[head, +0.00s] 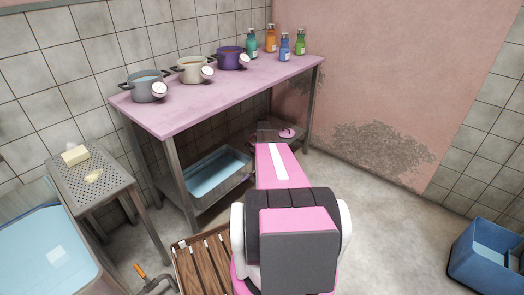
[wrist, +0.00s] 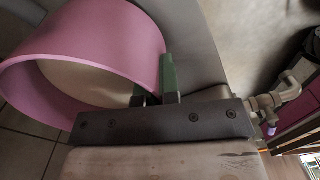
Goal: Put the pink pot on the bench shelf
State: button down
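The pink pot (wrist: 140,45) fills the left of the wrist view, its open mouth and pale inside facing the camera. My gripper (wrist: 156,88) has its two green fingers close together at the pot's wall, one on each side, and looks shut on it. In the head view a small part of the pot (head: 287,133) shows at the far end of the bench's lower shelf (head: 297,145), past my pink arm, which hides the fingers. The bench (head: 215,103) has a lilac top and metal legs.
Grey (head: 148,88), cream (head: 190,71) and purple (head: 229,60) pots and several bottles (head: 285,48) stand on the bench top. A water-filled tub (head: 222,193) takes up the lower shelf's nearer part. A perforated stand (head: 115,182) is left, a blue crate (head: 480,262) right.

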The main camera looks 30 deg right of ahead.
jog(key=shift+f, duration=1.1)
jog(key=shift+f, duration=0.15)
jog(key=c, duration=1.4)
grip_release()
jog(key=shift+o, duration=0.2)
notch_tip(320, 180, up, 12)
jog(key=shift+a+r, duration=0.1)
jog(key=s+a+r+m, duration=0.3)
jog(key=s+a, duration=0.3)
jog(key=a, duration=0.3)
jog(key=s+a+r+m, duration=0.3)
jog(key=s+a, duration=0.4)
jog(key=a, duration=0.2)
jog(key=s+a+r+m, duration=0.3)
jog(key=s+a, duration=0.3)
jog(key=a, duration=0.4)
jog(key=s+a+r+m, duration=0.3)
jog(key=s+a, duration=0.4)
jog(key=s, duration=0.3)
jog(key=s+a+r+m, duration=0.4)
jog(key=s+a+m, duration=0.2)
jog(key=s+a, duration=0.2)
jog(key=shift+s, duration=1.1)
